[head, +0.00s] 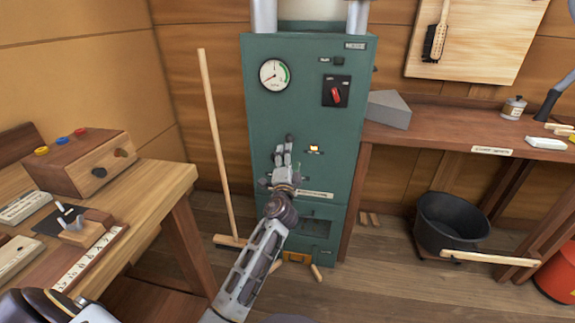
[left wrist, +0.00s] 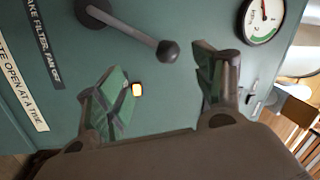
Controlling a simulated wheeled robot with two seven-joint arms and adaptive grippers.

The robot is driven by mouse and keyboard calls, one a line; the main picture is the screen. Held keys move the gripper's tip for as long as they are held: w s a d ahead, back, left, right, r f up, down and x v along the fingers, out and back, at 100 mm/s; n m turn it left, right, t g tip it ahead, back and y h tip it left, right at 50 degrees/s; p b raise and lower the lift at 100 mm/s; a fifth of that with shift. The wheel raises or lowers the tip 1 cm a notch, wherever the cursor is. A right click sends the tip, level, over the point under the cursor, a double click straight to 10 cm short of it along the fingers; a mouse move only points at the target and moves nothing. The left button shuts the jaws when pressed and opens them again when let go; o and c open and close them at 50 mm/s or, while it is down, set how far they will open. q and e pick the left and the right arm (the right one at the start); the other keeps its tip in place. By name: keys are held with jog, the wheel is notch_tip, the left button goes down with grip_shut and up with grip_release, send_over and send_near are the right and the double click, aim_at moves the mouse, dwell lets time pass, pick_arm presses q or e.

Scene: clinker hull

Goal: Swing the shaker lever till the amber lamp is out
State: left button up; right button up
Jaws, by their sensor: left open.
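A green cabinet (head: 262,115) stands against the wooden wall. The amber lamp (head: 314,149) on its front glows, and it is also lit in the left wrist view (left wrist: 137,89). The shaker lever (left wrist: 130,35) is a grey bar with a dark ball knob (left wrist: 168,51). In the head view my gripper and arm largely hide the lever. My left gripper (head: 287,150) is in front of the cabinet, just left of the lamp. In the left wrist view the left gripper (left wrist: 165,80) is open and empty, with the knob ahead between its spread fingers, apparently untouched. My right gripper is not in view.
A round gauge (head: 274,75) and a red rotary switch (head: 336,92) are higher on the cabinet. A broom (head: 215,140) leans at its left. A workbench (head: 150,195) stands left, a shelf (head: 440,135) right, with a black tub (head: 450,222) below it.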

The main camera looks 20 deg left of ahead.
pick_arm(q)
jog(key=shift+v, duration=1.3)
